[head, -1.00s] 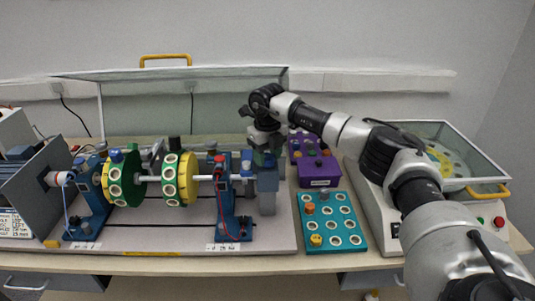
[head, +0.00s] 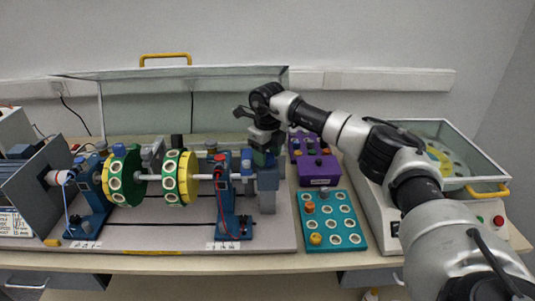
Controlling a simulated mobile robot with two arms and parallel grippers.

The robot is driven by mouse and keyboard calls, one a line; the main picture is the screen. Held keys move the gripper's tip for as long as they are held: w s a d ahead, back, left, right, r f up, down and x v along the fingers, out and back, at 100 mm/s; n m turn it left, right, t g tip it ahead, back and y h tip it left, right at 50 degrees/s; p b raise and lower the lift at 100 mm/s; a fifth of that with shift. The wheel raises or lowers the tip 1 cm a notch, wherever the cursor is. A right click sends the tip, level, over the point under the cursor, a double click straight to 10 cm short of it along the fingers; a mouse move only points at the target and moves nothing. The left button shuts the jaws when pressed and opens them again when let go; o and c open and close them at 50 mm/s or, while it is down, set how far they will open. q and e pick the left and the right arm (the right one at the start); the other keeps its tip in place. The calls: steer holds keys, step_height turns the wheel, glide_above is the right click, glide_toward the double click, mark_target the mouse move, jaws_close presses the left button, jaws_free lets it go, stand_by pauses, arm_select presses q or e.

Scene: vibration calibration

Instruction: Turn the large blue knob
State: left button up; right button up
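A blue knob-like part (head: 247,161) shows at the right end of the shaft rig, just right of the right blue bearing stand (head: 223,190). My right gripper (head: 265,156) points down over the grey block (head: 268,190) at this end of the rig, close to the right of the blue part. Its fingertips are small and blend with the parts behind them, so I cannot tell whether it is open or shut, or whether it touches the blue part. My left gripper is not in view.
The shaft carries a green disc (head: 114,183) and a yellow-green disc (head: 187,180). A raised clear cover (head: 220,100) stands behind. Right of the rig are a purple box (head: 319,171), a teal tray (head: 333,240) of holes and a white machine (head: 373,210). The table front is clear.

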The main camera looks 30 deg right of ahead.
steer(key=o, duration=0.3)
step_height(320, 180, up, 11)
steer(key=shift+f+b, duration=0.1)
steer(key=shift+b, duration=0.8)
stand_by(0.5)
